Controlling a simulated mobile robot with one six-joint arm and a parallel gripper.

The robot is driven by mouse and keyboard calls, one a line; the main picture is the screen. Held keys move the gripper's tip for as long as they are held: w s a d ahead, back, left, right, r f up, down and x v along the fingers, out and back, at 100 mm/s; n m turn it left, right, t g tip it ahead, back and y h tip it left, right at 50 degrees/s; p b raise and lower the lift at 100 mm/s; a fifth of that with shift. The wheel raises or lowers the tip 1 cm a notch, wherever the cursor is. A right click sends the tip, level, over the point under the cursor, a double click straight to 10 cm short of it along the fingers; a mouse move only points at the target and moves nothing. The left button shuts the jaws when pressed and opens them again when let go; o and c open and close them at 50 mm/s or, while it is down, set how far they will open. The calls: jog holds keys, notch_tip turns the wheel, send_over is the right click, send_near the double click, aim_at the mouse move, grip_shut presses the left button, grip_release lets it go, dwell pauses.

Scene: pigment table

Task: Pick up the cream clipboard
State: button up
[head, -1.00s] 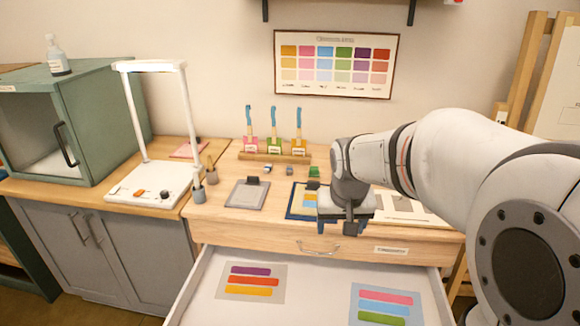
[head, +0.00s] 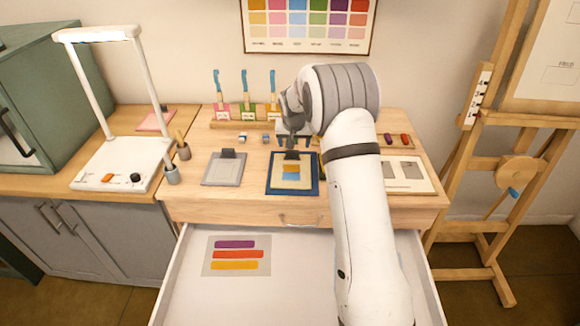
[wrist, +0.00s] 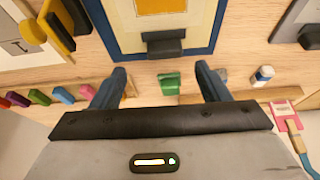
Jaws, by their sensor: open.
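The cream clipboard (head: 276,184) lies flat on the worktop inside a blue border (head: 292,193), with blue and yellow patches on its face and a dark clip at its back edge. In the wrist view its cream face (wrist: 115,12) and dark clip (wrist: 163,43) show at the top, partly cut off by the frame. My gripper (wrist: 160,80) is open and empty, its fingers apart beyond the clip side. A small green block (wrist: 169,83) shows between the fingers, below them on the worktop. In the head view my gripper (head: 294,138) is above the back of the clipboard.
A grey clipboard (head: 224,170) lies left and a cream board with grey patches (head: 407,177) lies right. An open drawer (head: 260,290) juts out in front. An easel (head: 500,150) stands at the right.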

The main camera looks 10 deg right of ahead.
aim_at(292, 151)
jog(key=shift+a+p+x, duration=0.2)
jog(key=shift+p+x, duration=0.25)
jog(key=shift+x, duration=0.85)
jog(key=shift+a+p+x, duration=0.15)
jog(key=shift+p+x, duration=0.3)
jog(key=shift+x, duration=0.9)
jog(key=shift+s, duration=0.1)
jog(key=shift+c, duration=0.6)
jog(key=c, duration=1)
